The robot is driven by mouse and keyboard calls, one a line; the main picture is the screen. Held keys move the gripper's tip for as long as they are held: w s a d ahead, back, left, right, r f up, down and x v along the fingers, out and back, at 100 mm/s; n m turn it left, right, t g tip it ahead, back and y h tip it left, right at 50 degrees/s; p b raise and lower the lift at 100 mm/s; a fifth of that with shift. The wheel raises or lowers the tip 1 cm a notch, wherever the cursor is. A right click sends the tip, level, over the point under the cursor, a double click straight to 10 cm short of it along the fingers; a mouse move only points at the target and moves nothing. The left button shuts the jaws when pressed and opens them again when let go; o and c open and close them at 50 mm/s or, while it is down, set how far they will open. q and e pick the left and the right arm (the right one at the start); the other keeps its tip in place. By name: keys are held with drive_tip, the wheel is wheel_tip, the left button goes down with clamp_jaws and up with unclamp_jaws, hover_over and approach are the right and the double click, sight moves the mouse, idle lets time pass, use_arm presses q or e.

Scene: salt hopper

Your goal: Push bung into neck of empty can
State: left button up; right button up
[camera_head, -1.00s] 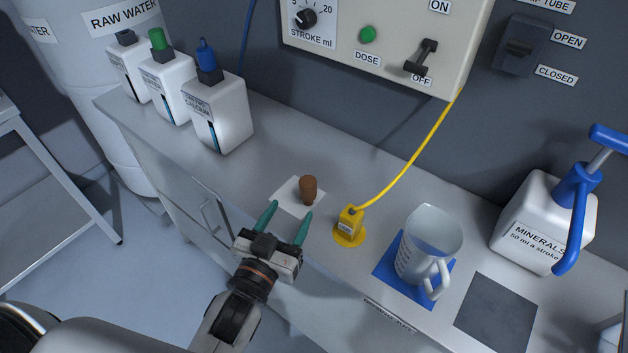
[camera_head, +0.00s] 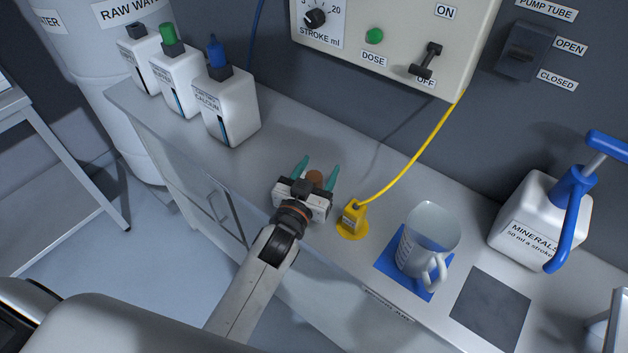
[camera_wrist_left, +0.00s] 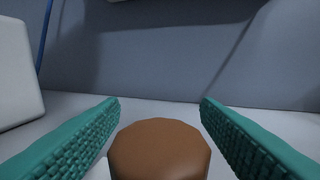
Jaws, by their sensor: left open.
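The brown bung (camera_head: 314,178) stands upright on the counter and is mostly hidden behind my left gripper (camera_head: 317,172) in the head view. In the left wrist view the bung (camera_wrist_left: 160,150) sits low in the middle, between the two green fingers (camera_wrist_left: 160,112). The fingers are open, one on each side, with gaps between them and the bung. My right gripper does not show.
A yellow plug-like piece (camera_head: 352,220) with a yellow cable stands right of my gripper. A control box (camera_head: 400,45) hangs above.

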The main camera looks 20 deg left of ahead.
use_arm(q)
drive_tip(key=c, duration=1.1)
drive_tip(key=shift+r, duration=0.1)
